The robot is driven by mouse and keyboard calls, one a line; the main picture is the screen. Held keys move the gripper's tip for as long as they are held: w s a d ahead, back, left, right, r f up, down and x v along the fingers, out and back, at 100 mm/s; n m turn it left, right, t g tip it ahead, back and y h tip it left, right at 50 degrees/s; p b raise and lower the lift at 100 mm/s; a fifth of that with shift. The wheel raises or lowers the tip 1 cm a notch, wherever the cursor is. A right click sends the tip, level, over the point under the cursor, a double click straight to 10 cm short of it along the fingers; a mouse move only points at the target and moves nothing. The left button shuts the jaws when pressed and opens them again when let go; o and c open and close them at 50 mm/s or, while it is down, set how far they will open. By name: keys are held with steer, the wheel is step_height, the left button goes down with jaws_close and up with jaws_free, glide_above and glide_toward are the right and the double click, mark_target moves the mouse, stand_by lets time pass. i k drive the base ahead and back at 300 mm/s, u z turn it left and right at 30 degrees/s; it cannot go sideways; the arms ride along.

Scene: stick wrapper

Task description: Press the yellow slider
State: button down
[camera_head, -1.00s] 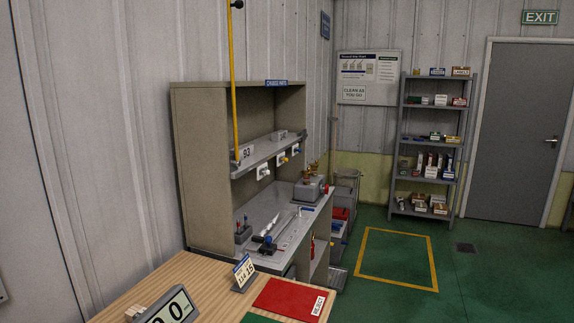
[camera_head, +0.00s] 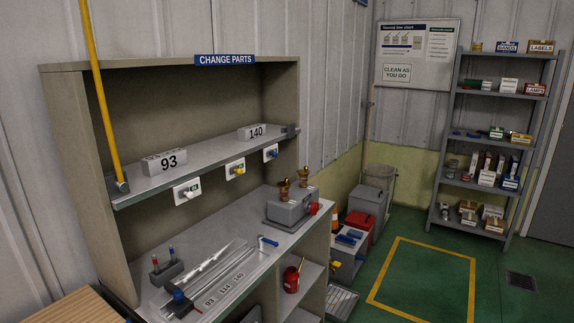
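The yellow slider (camera_head: 239,171) is a small yellow knob on a white plate. Nothing covers the yellow slider. My gripper is not in view.
The shelf (camera_head: 150,190) bears blocks marked 93 (camera_head: 164,162) and 140 (camera_head: 251,131). A yellow pole (camera_head: 101,85) rises at its left end. Below, the worktop holds a grey rail (camera_head: 205,275) and a grey machine (camera_head: 290,208). Green floor (camera_head: 385,280) is open at the right.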

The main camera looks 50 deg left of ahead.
mark_target(234, 170)
steer(key=i, duration=0.75)
steer(key=u, duration=3.7)
steer(key=i, duration=0.5)
